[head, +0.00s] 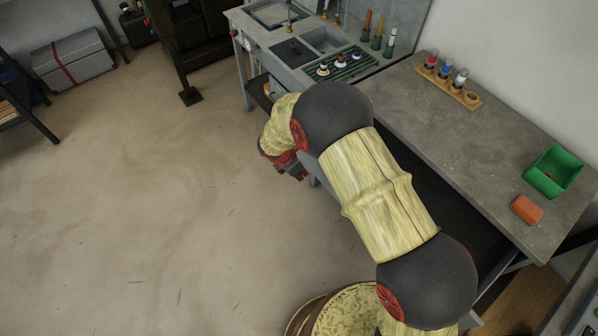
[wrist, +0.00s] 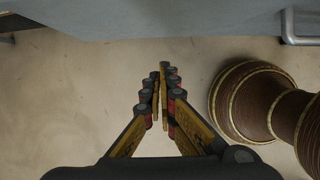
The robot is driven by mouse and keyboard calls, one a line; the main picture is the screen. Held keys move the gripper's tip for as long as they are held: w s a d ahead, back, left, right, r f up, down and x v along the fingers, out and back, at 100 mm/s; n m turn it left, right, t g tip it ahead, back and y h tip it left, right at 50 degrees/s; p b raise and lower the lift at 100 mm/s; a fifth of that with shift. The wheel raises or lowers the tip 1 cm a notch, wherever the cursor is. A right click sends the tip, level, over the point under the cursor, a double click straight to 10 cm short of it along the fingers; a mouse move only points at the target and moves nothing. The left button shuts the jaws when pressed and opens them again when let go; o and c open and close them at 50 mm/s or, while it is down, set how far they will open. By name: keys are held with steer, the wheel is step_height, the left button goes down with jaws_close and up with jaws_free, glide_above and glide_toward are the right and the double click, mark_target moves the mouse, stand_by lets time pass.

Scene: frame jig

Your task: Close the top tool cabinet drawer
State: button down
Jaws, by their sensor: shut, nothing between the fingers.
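In the head view, a dark drawer-like box (head: 261,93) juts out from under the left workbench, just behind my arm. Most of it is hidden by my arm, so I cannot tell how far out it stands. My gripper (head: 292,170) points down beside the bench front, over the floor. In the wrist view, my gripper (wrist: 162,72) is shut and empty, its fingertips together. A plain grey panel (wrist: 170,18) spans the top of that view, beyond the fingertips. A metal bar handle (wrist: 298,28) shows at the upper right. I see no contact between the fingertips and the panel.
The grey worktop (head: 440,110) runs along the right, with a wooden rack (head: 470,101), a green bin (head: 553,172) and an orange block (head: 527,209). A grey case (head: 72,62) stands at the far left. The floor (head: 160,200) left of my arm is clear.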

steer(key=w+d+f+b, duration=0.2)
steer(key=w+d+f, duration=0.1)
steer(key=d+f, duration=0.1)
steer(key=shift+w+d+f, duration=0.15)
steer(key=shift+d, duration=0.15)
steer(key=shift+w+d, duration=0.1)
steer(key=shift+d, duration=0.05)
steer(key=w+d+p, duration=0.2)
steer(key=w+d, duration=0.3)
steer(key=d, duration=0.2)
steer(key=w+d+p, duration=0.2)
steer(key=w+d, duration=0.4)
steer(key=d, duration=0.2)
steer(key=w+d+p, duration=0.2)
steer(key=w+d, duration=0.3)
steer(key=d, duration=0.3)
steer(key=shift+w+p, duration=0.35)
steer(key=shift+w, duration=0.05)
